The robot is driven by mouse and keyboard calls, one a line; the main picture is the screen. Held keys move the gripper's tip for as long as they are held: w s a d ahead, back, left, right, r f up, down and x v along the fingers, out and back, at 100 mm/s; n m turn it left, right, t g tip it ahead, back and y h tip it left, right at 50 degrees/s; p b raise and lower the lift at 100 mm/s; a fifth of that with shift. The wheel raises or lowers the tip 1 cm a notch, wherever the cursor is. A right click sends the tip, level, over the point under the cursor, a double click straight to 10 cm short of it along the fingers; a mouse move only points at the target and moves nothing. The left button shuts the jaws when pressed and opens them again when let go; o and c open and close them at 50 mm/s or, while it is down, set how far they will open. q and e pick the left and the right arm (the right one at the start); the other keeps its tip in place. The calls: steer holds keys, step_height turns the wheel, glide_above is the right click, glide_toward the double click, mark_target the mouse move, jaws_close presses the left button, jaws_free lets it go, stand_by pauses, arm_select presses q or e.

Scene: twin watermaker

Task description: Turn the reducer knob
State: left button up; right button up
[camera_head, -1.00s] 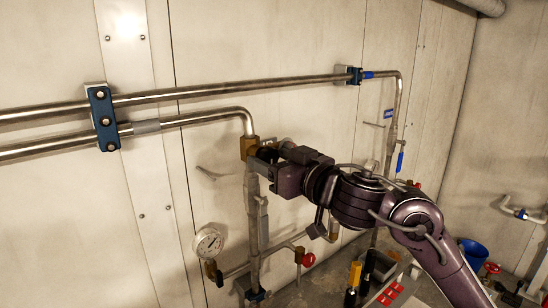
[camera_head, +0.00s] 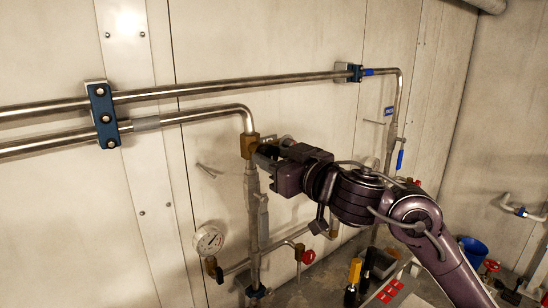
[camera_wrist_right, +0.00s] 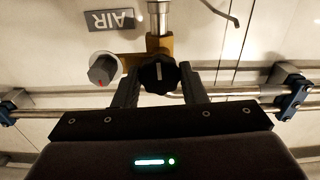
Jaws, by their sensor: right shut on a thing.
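The reducer knob (camera_wrist_right: 158,72) is black and lobed, with a pale line on its face, in the wrist view. It sits in front of a brass fitting (camera_wrist_right: 157,45), and the brass fitting (camera_head: 250,146) also shows on the vertical pipe in the head view. My right gripper (camera_wrist_right: 158,82) has one finger on each side of the knob and is shut on it. In the head view my right gripper (camera_head: 266,157) reaches the fitting from the right and hides most of the knob. My left gripper is not in view.
A round grey dial with a red mark (camera_wrist_right: 103,69) and an upside-down AIR label (camera_wrist_right: 109,20) are close left of the knob in the wrist view. A pressure gauge (camera_head: 208,240) and a red valve handle (camera_head: 308,257) are lower down. Steel pipes (camera_head: 215,91) run along the wall.

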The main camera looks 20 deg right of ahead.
steer(key=n, duration=0.5)
steer(key=shift+b, duration=0.3)
steer(key=n+b, duration=0.1)
steer(key=n, duration=0.4)
steer(key=shift+n, duration=0.4)
steer(key=o, duration=1)
steer(key=shift+s+b, duration=0.15)
steer(key=shift+b, duration=0.15)
